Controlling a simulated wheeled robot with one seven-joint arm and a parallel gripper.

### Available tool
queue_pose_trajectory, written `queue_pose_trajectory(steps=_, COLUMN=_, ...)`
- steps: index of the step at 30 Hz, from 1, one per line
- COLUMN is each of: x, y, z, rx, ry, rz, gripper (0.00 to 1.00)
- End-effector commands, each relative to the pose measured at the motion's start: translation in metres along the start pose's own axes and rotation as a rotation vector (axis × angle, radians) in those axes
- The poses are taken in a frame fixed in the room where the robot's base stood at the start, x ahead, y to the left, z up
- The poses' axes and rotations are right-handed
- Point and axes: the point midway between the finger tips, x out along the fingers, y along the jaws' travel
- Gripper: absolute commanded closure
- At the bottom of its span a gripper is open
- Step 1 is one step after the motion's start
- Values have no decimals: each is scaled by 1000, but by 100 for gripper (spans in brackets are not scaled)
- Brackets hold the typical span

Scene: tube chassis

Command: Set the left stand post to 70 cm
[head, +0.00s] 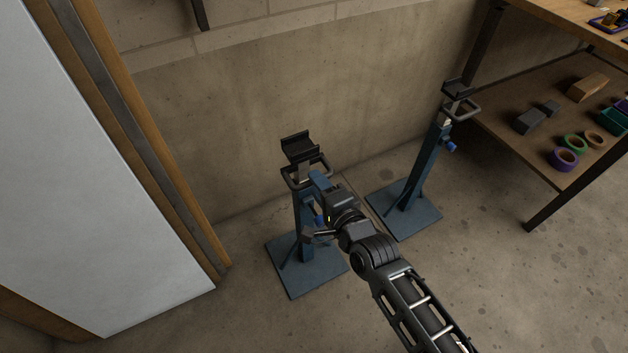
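The left stand (303,228) is a blue upright post on a square blue base plate (295,275), standing on the floor near the wall. A black cradle (299,147) tops it, with a grey loop handle (291,178) just below. My gripper (318,198) is at the right side of this post, near its upper part, and overlaps it in view. A blue part shows by the gripper's tip. I cannot tell whether the gripper touches or holds it, and the fingers are not clear. Any height marks on the post are hidden or too small to read.
A similar right stand (423,172) stands by the wall. A wooden shelf unit (532,115) with tape rolls (564,158) is at the right. A white panel (95,170) with wooden edging is at the left. The front floor is clear.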

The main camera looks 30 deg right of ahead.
Motion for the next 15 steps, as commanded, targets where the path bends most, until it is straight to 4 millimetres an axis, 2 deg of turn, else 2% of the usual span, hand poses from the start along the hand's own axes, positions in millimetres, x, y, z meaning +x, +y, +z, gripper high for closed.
queue_pose_trajectory(steps=3, x=15, y=0, z=0, rx=-1, ry=0, rz=-1, gripper=62)
queue_pose_trajectory(steps=6, x=22, y=0, z=0, rx=-1, ry=0, rz=0, gripper=62)
queue_pose_trajectory(steps=15, x=25, y=0, z=0, rx=-1, ry=0, rz=0, gripper=62)
